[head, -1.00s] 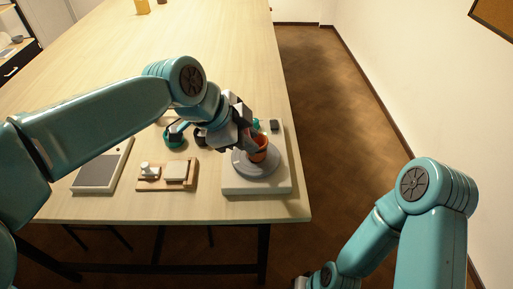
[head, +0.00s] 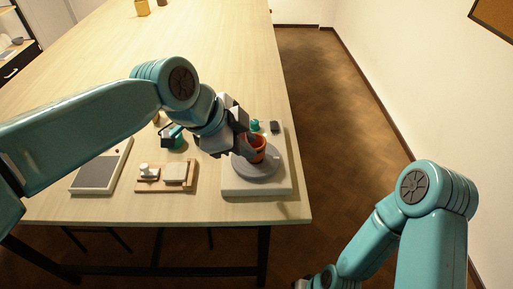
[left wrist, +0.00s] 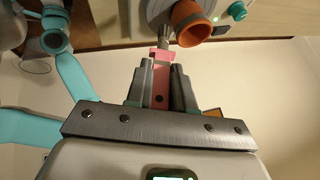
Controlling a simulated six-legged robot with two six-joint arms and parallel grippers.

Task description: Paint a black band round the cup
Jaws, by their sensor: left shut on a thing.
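The orange cup (head: 258,150) stands upright on the round grey turntable (head: 264,172), which is on a pale square base (head: 255,186). My left gripper (head: 243,146) is just left of the cup and partly hides it. In the left wrist view my left gripper (left wrist: 160,75) is shut on a pink-handled brush (left wrist: 161,88). No black band shows on the visible part of the cup.
A teal knob (head: 255,125) and a dark block (head: 275,126) sit at the base's back. A teal pot (head: 177,141) stands behind a wooden board (head: 150,187) with white pieces. A grey-topped tray (head: 97,172) lies left. The table's right edge is close to the base.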

